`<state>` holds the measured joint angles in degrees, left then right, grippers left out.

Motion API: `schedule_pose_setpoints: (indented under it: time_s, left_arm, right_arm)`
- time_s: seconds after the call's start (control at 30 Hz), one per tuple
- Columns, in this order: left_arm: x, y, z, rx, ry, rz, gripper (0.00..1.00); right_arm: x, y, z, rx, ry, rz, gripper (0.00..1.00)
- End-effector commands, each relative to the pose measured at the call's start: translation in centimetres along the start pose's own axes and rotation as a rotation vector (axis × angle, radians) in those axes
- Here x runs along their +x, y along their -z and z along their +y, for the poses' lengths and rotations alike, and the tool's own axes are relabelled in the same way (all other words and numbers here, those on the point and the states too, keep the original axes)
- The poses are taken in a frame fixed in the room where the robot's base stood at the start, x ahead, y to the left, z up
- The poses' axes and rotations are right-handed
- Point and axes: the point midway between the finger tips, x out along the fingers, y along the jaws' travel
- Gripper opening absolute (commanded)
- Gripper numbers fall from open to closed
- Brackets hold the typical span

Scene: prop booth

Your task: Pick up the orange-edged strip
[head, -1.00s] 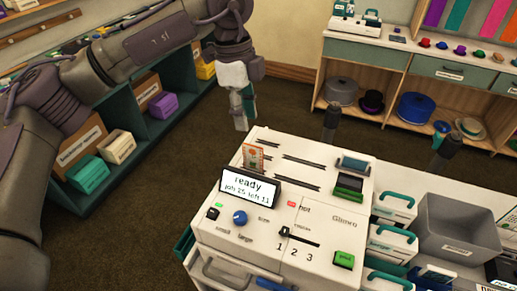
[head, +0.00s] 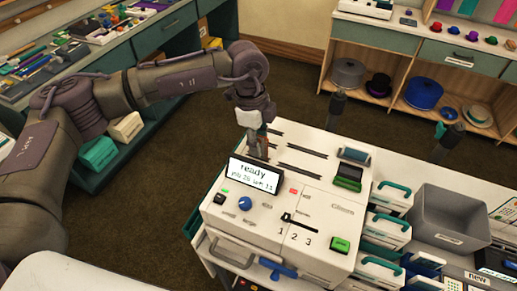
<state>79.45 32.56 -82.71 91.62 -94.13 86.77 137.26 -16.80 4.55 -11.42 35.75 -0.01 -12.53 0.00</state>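My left gripper (head: 257,147) points down at the back left of the white machine (head: 325,195), behind its "ready" display (head: 255,175). Its fingers are at the place where the upright orange-edged strip stood in the earlier view. The fingers now cover most or all of that spot. A small orange-red patch shows by the fingers, but I cannot tell whether it is the strip. Whether the fingers are open or closed on the strip is not clear. My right gripper is not in view.
The machine's top has dark slots (head: 306,150), a green-and-black block (head: 348,177) and a slider lever (head: 300,221). A grey bin (head: 450,218) and teal-handled drawers (head: 388,228) lie to the right. Two dark posts stand behind the counter. Shelves with hats line the back.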

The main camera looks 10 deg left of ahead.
Motion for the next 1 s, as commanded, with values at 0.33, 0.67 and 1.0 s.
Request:
schedule_pose_setpoints:
  time_s: [0.33, 0.67, 1.0]
  left_arm:
    - [2.1, 0.0, 0.0, 0.0, 0.001, 0.001, 0.33]
    - [2.1, 0.0, 0.0, 0.0, 0.001, 0.001, 0.0]
    - [2.0, 0.0, -0.1, -0.001, 0.001, 0.001, 0.0]
  right_arm:
    - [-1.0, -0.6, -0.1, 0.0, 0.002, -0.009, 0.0]
    - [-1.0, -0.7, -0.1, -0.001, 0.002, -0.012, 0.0]
    - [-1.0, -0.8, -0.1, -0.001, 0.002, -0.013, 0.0]
